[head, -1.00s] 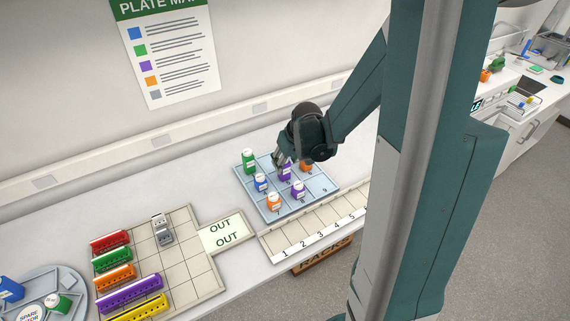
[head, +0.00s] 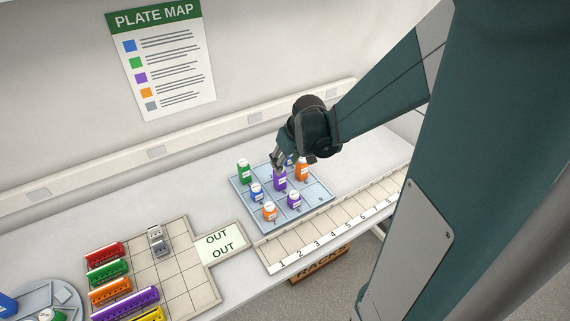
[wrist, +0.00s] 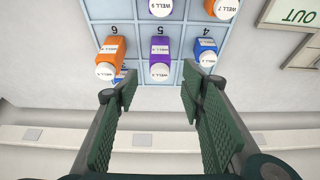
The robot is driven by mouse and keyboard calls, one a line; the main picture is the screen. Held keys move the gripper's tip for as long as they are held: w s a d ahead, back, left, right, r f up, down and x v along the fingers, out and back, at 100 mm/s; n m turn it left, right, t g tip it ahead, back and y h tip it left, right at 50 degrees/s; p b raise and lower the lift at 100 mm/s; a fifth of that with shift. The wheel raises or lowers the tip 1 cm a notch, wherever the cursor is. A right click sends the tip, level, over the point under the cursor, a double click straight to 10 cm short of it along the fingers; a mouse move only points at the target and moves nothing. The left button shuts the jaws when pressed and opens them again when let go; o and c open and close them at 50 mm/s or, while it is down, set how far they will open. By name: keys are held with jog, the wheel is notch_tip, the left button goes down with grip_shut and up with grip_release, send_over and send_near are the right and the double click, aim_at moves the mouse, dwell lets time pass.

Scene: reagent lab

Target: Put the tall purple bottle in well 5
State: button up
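The tall purple bottle (head: 280,181) stands upright in the middle of the blue well tray (head: 322,209). In the wrist view the purple bottle (wrist: 160,52) stands in the cell marked 5, between an orange bottle (wrist: 110,55) in cell 6 and a blue bottle (wrist: 205,52) in cell 4. My gripper (head: 277,160) is just above and behind the purple bottle. In the wrist view my gripper (wrist: 158,92) has its fingers wide apart, with nothing between them. The purple bottle appears clear of both fingers.
A shorter purple bottle (head: 294,200) and an orange bottle (head: 270,211) stand in the front row. A green bottle (head: 244,171) stands at back left. A numbered strip (head: 330,236), an OUT plate (head: 219,243) and a grid with coloured racks (head: 190,262) lie nearby.

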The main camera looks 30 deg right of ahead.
jog(key=shift+r, duration=0.1)
dwell(0.7)
jog(key=s+a+r+t, duration=0.1)
jog(key=s+a+r, duration=0.6)
jog(key=s+a, duration=0.2)
jog(key=s+a+r+t, duration=0.1)
jog(key=s+a+r, duration=0.6)
jog(key=s+a, duration=0.3)
jog(key=shift+s+r+t, duration=0.15)
jog(key=shift+s+t, duration=0.15)
jog(key=shift+t, duration=0.1)
dwell(0.3)
